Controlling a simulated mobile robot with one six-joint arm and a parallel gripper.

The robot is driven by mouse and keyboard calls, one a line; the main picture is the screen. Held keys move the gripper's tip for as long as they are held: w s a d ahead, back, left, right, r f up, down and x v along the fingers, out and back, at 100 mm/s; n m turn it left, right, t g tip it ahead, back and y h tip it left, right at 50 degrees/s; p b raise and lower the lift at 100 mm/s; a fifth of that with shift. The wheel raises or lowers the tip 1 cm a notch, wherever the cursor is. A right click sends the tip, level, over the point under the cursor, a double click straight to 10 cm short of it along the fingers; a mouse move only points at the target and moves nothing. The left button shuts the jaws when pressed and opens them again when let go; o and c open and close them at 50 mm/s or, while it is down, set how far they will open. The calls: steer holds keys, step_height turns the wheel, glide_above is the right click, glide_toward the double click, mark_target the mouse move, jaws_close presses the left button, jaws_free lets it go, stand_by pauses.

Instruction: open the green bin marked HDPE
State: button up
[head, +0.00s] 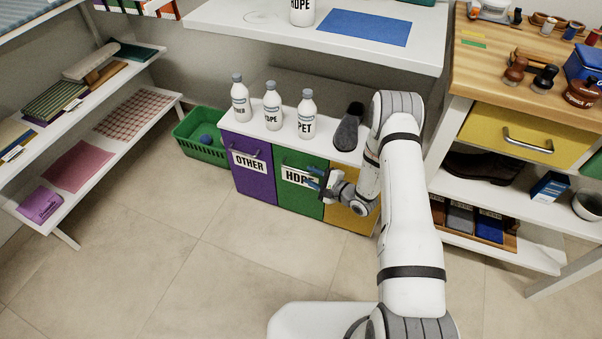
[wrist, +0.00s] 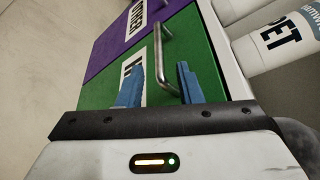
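The green bin (head: 300,202) marked HDPE stands between a purple bin and a yellow bin. Its front looks shut, and its white label is partly covered by my gripper in the head view. My gripper (head: 313,178) is at the upper front of this bin. In the wrist view the two blue fingers of my gripper (wrist: 159,72) are apart, one on each side of the metal bar handle (wrist: 159,55) on the green front (wrist: 203,50). The lower end of the handle lies between the fingers, with gaps showing. I cannot tell how deep the fingers reach around it.
The purple bin (head: 251,184) marked OTHER is left, the yellow bin (head: 350,214) right. White bottles, including one marked PET (head: 306,115), and a dark brush-like object (head: 348,128) stand on top. A green basket (head: 203,142) is farther left. The tiled floor (head: 190,245) in front is clear.

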mark_target(305, 173)
steer(key=b+x, duration=0.1)
steer(key=x, duration=0.4)
jaws_close()
steer(key=shift+s, duration=0.1)
stand_by(0.5)
